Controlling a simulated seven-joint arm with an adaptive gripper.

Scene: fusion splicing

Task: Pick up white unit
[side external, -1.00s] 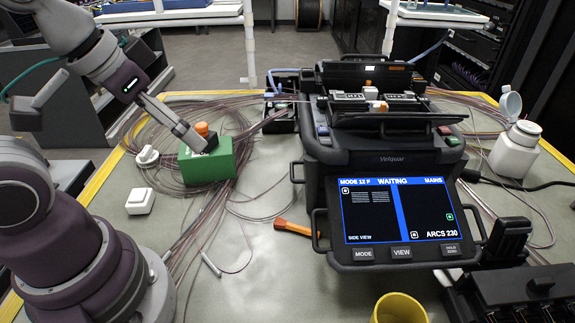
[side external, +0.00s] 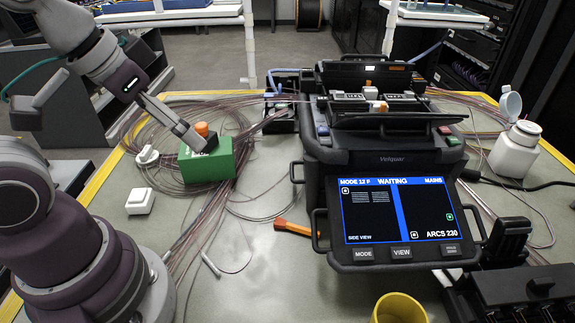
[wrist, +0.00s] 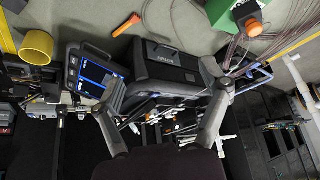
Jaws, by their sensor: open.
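I cannot tell which of the two is the white unit. My gripper (side external: 204,144) is right of both and overlaps the green box (side external: 207,163) in that view. In the wrist view, my gripper (wrist: 165,76) has its two fingers spread wide with nothing held between them. The green box (wrist: 236,14) sits past the right fingertip there. I cannot make out either white piece in the wrist view.
The black splicer (side external: 385,150) with a lit screen stands right of centre. Loose fibre coils (side external: 165,140) surround the green box. An orange-handled tool (side external: 293,228), a yellow cup (side external: 398,309) and a white bottle (side external: 515,150) stand or lie around. The front-middle table is mostly clear.

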